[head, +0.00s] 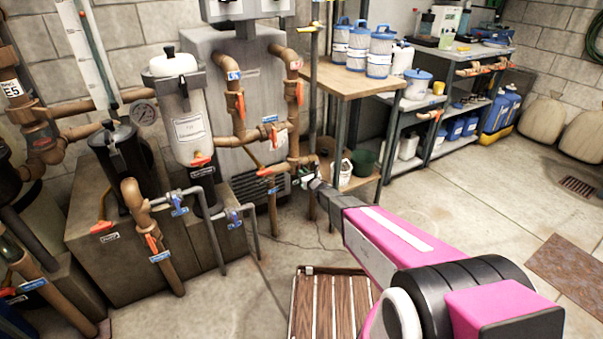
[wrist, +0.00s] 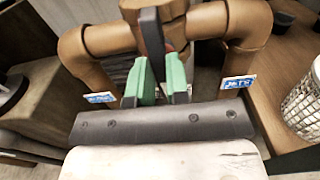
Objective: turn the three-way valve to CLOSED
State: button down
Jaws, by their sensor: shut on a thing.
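The three-way valve sits on a brown pipe tee, seen in the wrist view (wrist: 185,10) between two bent pipes. Its dark lever handle (wrist: 151,35) points toward my gripper (wrist: 163,78). My gripper's green fingers are shut on this handle, one on each side. A blue label hangs beside the left pipe (wrist: 100,97) and another beside the right pipe (wrist: 238,82); their lettering is too small to read. In the head view my gripper (head: 312,180) is at the lower pipework, and it and my arm hide most of the valve. The handle's set position cannot be told.
Other brown pipes with orange valve handles (head: 241,106) stand close on the left. A wooden workbench (head: 345,80) with blue-lidded canisters (head: 379,52) stands just right of my gripper. A slatted wooden pallet (head: 325,305) lies on the floor below my arm. The floor to the right is mostly clear.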

jog(key=c, duration=1)
grip_release()
jog(key=v, duration=0.7)
